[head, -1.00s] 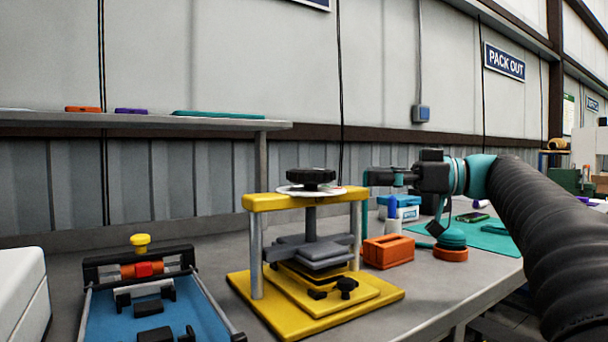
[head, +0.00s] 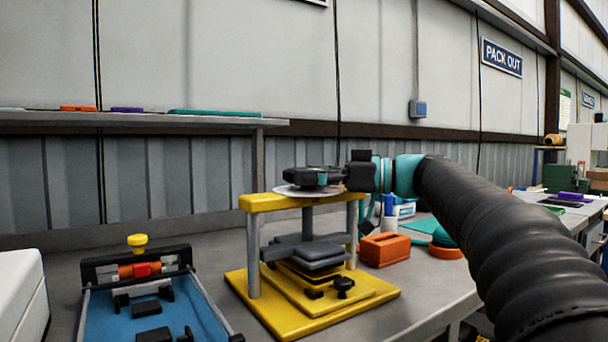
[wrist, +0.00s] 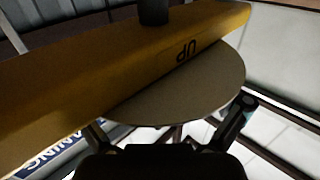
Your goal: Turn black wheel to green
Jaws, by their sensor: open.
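The black wheel (head: 304,178) lies flat on top of the yellow press (head: 262,203), above a pale disc (head: 292,191). My gripper (head: 325,177) is level with the wheel and at its right side, overlapping it in the head view; whether it touches the wheel is unclear. In the wrist view my open fingers (wrist: 170,122) spread at either side of the lower picture, with the pale disc (wrist: 190,88) and the yellow beam (wrist: 60,90) ahead. The beam carries an upside-down "UP" mark. The wheel cannot be made out there. Any green mark on the disc is hidden or too small.
An orange block (head: 384,249) sits right of the press. A blue tray fixture (head: 160,310) with a yellow knob (head: 138,240) stands at left, beside a white box (head: 22,295). A shelf (head: 140,121) runs behind. Bare bench lies between fixture and press.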

